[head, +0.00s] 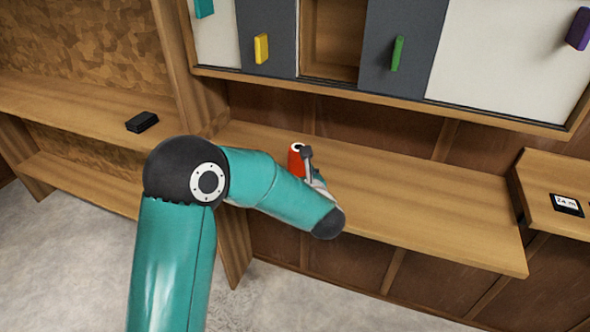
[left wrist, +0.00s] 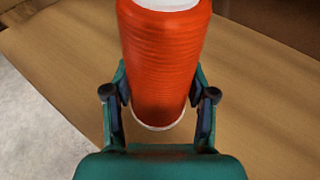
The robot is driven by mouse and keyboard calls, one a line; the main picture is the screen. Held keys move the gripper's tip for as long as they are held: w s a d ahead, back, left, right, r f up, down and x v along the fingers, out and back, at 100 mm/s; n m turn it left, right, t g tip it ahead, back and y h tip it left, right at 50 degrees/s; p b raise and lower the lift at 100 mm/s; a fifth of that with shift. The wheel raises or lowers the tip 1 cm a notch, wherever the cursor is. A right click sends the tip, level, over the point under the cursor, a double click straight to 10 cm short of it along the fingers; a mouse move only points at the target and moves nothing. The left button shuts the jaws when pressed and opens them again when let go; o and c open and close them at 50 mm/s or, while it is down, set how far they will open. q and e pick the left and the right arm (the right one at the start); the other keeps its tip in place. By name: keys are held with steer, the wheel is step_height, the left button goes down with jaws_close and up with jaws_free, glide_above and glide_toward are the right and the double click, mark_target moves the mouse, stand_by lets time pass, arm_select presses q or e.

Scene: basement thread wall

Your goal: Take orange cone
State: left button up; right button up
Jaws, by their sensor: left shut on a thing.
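The orange cone (left wrist: 163,62) is a red-orange thread cone with a white top and a white bottom rim. In the left wrist view it stands between the two fingers of my left gripper (left wrist: 160,100), which is shut on it. In the head view the cone (head: 296,160) shows above the wooden shelf, partly hidden by my left gripper (head: 308,165) and wrist. I cannot tell whether its base touches the shelf. My right gripper is not in view.
The wooden shelf (head: 430,215) is clear to the right of the cone. A cabinet above has an open compartment (head: 333,40) and panels with yellow (head: 261,48) and green (head: 397,53) handles. A black box (head: 142,122) lies on the left shelf. A small display (head: 567,204) sits far right.

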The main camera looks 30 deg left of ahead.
arm_select(q)
steer(key=shift+r, duration=0.1)
step_height(320, 180, up, 20)
steer(key=shift+s, duration=0.3)
stand_by(0.4)
